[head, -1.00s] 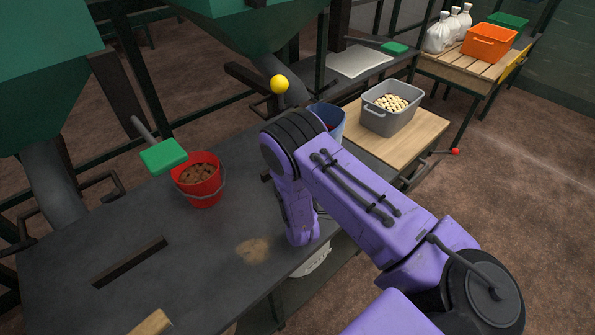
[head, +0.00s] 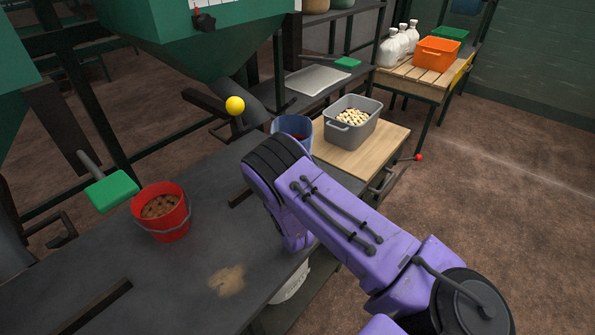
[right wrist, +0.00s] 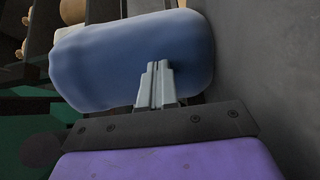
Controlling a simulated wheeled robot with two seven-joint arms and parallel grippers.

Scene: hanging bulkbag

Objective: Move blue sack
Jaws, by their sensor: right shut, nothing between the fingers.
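The blue sack (head: 293,126) stands upright at the far right end of the dark table, partly hidden behind my right arm in the head view. In the right wrist view the blue sack (right wrist: 110,62) fills much of the upper left, lying sideways in the picture. My right gripper (right wrist: 156,66) is shut and empty, its fingertips in front of the sack's side. I cannot tell whether they touch it. The right gripper is hidden in the head view behind my purple arm. My left gripper is not in view.
A red bucket (head: 163,212) of brown pieces stands on the dark table (head: 150,285). A grey crate (head: 352,130) sits on a wooden top beyond the sack. A yellow ball knob (head: 235,105) and hopper spout are close behind. An orange bin (head: 437,53) is farther back.

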